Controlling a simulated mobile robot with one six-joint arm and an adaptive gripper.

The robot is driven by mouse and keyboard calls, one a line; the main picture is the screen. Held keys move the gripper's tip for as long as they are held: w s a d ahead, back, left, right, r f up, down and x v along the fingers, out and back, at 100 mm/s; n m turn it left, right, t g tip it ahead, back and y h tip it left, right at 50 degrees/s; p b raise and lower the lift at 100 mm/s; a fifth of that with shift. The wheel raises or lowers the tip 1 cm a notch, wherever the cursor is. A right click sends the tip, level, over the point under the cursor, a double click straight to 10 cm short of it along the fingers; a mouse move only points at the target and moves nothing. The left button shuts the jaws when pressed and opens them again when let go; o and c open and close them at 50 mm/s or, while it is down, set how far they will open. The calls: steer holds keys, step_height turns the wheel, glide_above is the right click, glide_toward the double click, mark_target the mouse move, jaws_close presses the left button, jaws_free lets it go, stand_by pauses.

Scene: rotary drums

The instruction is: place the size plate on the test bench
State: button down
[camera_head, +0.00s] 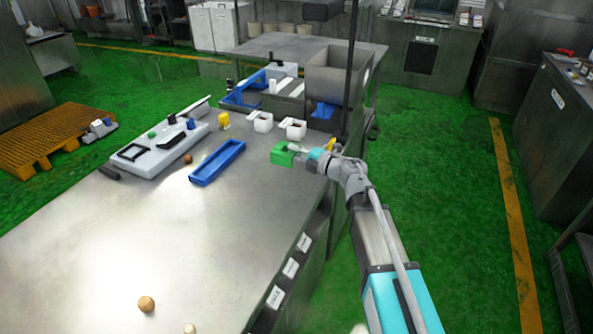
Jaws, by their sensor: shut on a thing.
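My gripper (299,151) is shut on a green piece (281,155), taken here as the size plate. It is held over the right edge of the steel bench (215,240), near its far end. The piece looks boxy, and whether it touches the bench surface cannot be told. My arm reaches in from the lower right. A light grey unit (155,160) with black and blue parts stands on the left of the bench. The frame does not show which of these is called the test bench.
A blue tray (217,163) lies mid-bench. White containers (263,123) and a yellow part (224,119) stand behind it. A metal hopper (335,77) and dark post rise at the far right. Round brown objects (146,304) lie near the front. The front bench is mostly clear.

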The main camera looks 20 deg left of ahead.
mark_target(295, 173)
steer(key=shift+w+a+f+b, duration=0.25)
steer(key=shift+w+f+b, duration=0.45)
steer(key=shift+f, duration=0.2)
steer(key=shift+w+a+f+b, duration=0.25)
steer(key=shift+w+f+b, duration=0.4)
steer(key=shift+f, duration=0.2)
steer(key=shift+w+a+f+b, duration=0.2)
steer(key=shift+w+f+b, duration=0.3)
steer(key=shift+f+b, duration=0.25)
steer(key=shift+s+f+b, duration=0.1)
steer(key=shift+f+b, duration=1.15)
steer(key=shift+f, duration=0.15)
steer(key=c, duration=0.7)
jaws_free()
steer(key=shift+d+r, duration=0.15)
steer(key=shift+r, duration=0.1)
